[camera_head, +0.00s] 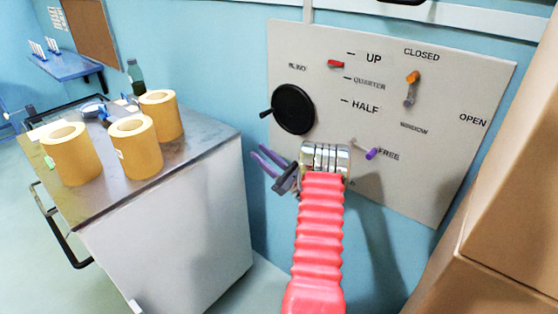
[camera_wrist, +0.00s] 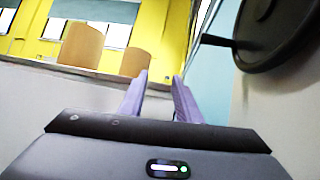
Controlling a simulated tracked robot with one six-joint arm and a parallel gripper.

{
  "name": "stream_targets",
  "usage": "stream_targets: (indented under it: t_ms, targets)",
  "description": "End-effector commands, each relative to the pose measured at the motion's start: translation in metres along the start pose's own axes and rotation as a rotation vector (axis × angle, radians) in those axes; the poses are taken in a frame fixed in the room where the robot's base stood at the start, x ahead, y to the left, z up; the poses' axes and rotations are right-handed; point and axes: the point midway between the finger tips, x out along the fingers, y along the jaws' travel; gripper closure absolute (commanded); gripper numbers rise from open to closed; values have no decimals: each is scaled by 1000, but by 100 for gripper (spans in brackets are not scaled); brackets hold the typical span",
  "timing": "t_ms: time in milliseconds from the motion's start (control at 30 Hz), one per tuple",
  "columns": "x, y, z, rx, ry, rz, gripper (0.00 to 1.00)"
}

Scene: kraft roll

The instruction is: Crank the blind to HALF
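The blind's black crank wheel (camera_head: 294,110) is on the grey wall panel (camera_head: 450,160), with its handle (camera_head: 265,113) sticking out on the left side. The red pointer (camera_head: 336,64) is level with a point between the UP and QUARTER marks, above HALF. My gripper (camera_head: 264,159) is below and left of the wheel, apart from it, with its purple fingers apart and nothing between them. In the wrist view my gripper (camera_wrist: 156,95) is also open. The wheel (camera_wrist: 275,32) and its handle (camera_wrist: 217,41) fill the upper right there, to the right of the fingers.
A metal-topped cabinet (camera_head: 195,225) with three kraft rolls (camera_head: 137,147) stands left of my gripper. An orange window knob (camera_head: 413,77) and a purple-tipped lever (camera_head: 371,154) are also on the panel. Cardboard boxes (camera_head: 515,190) stand at the right.

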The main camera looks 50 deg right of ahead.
Motion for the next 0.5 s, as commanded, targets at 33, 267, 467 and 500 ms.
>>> stream_targets:
  t_ms: [33, 267, 467, 500]
  targets:
    - [19, 15, 4, 1, 18, 49, 67]
    - [83, 88, 13, -1, 119, 265, 67]
    - [122, 156, 25, -25, 200, 455, 67]
    - [128, 170, 27, -33, 215, 493, 67]
